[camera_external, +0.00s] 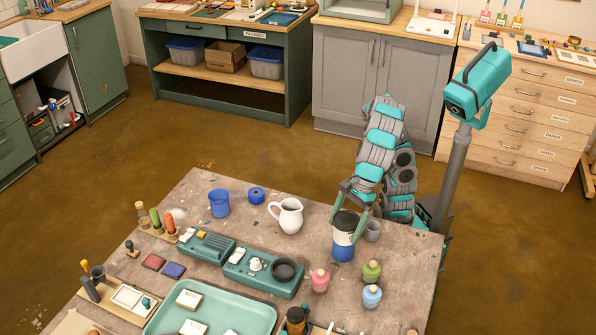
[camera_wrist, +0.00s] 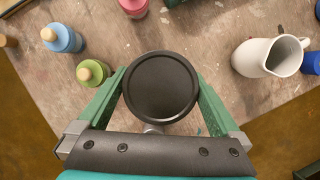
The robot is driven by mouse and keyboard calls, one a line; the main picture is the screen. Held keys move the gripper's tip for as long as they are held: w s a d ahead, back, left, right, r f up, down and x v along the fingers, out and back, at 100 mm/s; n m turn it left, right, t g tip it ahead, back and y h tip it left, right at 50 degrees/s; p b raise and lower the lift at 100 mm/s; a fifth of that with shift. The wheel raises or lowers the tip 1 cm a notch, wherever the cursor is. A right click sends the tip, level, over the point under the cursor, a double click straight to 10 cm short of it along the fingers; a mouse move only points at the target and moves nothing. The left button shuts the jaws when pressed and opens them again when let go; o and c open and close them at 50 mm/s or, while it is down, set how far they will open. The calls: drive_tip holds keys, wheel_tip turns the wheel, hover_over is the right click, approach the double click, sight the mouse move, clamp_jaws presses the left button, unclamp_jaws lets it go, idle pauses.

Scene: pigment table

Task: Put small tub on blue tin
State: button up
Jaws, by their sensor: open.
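A dark round tub (camera_external: 346,221), which I take for the small tub, appears to sit upright on top of a blue tin (camera_external: 343,253) with a white band, near the table's right side. In the wrist view the dark tub (camera_wrist: 162,87) fills the space between my fingers, seen from above, and hides the tin below. My gripper (camera_external: 351,207) is open, with its green fingers on either side of the tub. In the wrist view my gripper (camera_wrist: 162,84) has a finger close to each side of the rim; I cannot tell whether they touch.
A grey cup (camera_external: 373,230) stands close behind the tin. A white jug (camera_external: 287,216) is to the left. Pink (camera_external: 320,281), green (camera_external: 371,272) and blue (camera_external: 371,296) bottles stand in front. A green tray unit (camera_external: 240,270) lies left. Bare table shows between the jug and the tin.

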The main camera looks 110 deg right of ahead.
drive_tip(key=v, duration=1)
drive_tip(key=shift+r+p, duration=0.25)
drive_tip(key=shift+p, duration=0.2)
